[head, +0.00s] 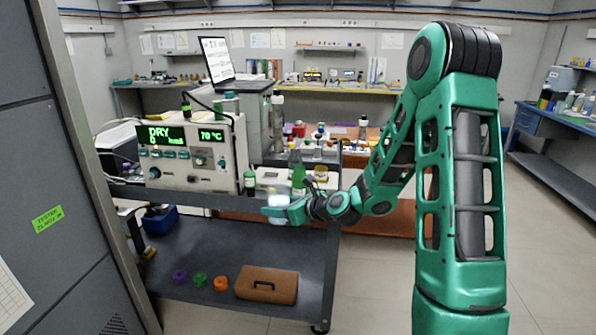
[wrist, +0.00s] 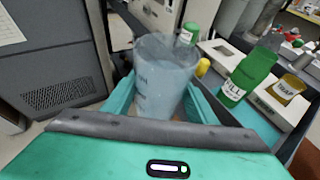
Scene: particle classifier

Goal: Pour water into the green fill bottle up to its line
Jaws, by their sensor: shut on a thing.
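My gripper (wrist: 152,105) is shut on a clear beaker (wrist: 160,75) with a bluish-grey tint and faint markings. How much water is in it is hard to tell. In the head view the gripper (head: 284,212) holds the pale beaker (head: 277,199) at the front edge of the bench cart. The green fill bottle (wrist: 246,76), labelled FILL, stands to the right of the beaker in the wrist view, apart from it. In the head view the green bottle (head: 298,174) is just behind the gripper. Its line and water level cannot be made out.
A yellow container (wrist: 287,88) labelled TRAP stands right of the fill bottle. Another green bottle (wrist: 188,34) and a yellow knob (wrist: 203,66) lie behind the beaker. A control box (head: 190,155) reads DRY, 70 °C. A brown case (head: 267,285) lies on the lower shelf.

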